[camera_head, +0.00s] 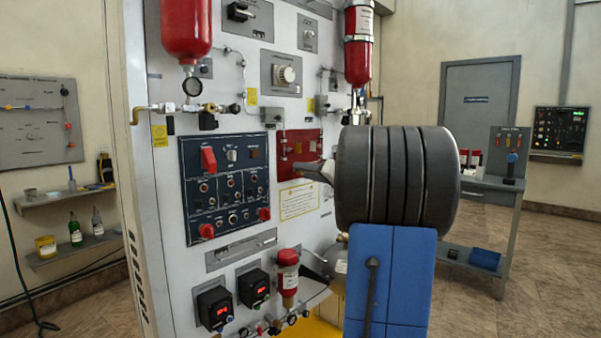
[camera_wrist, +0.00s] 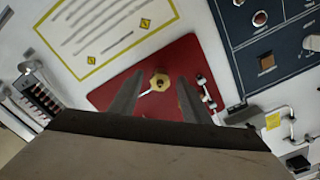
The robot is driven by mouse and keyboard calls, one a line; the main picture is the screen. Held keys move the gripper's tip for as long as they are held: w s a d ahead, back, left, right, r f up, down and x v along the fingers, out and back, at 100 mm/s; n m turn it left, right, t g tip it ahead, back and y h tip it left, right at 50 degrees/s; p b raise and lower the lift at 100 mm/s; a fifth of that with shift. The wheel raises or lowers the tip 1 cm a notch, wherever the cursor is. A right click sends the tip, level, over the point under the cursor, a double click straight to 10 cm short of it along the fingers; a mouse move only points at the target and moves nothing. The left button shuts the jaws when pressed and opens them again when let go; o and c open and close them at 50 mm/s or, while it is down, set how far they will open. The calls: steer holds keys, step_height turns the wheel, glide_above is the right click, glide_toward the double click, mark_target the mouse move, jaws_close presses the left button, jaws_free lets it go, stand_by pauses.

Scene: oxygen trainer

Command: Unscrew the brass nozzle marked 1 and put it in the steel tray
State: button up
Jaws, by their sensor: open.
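In the wrist view a hexagonal brass nozzle (camera_wrist: 160,82) sits on a red panel (camera_wrist: 118,93). A mark on it is too small to read, so I cannot tell if it is number 1. My gripper (camera_wrist: 159,80) is open, with one finger to each side of the nozzle in the picture. I cannot tell how far the fingertips are from the panel. In the head view my gripper (camera_head: 318,172) is in front of the lower right of the red panel (camera_head: 287,166), where small brass fittings (camera_head: 298,147) show. I cannot make out the steel tray for certain.
A dark blue switch panel (camera_head: 226,190) is left of the red panel. A yellow-bordered notice (camera_head: 299,201) is below it. Red cylinders (camera_head: 186,28) and pipes stick out above. A red-capped bottle (camera_head: 288,272) stands low on the cabinet. A grey side table (camera_head: 500,190) is at right.

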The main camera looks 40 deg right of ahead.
steer(key=shift+s+d+m, duration=0.15)
steer(key=shift+s+m, duration=1.55)
steer(key=shift+s, duration=0.1)
steer(key=shift+m, duration=1.8)
steer(key=shift+m, duration=1.7)
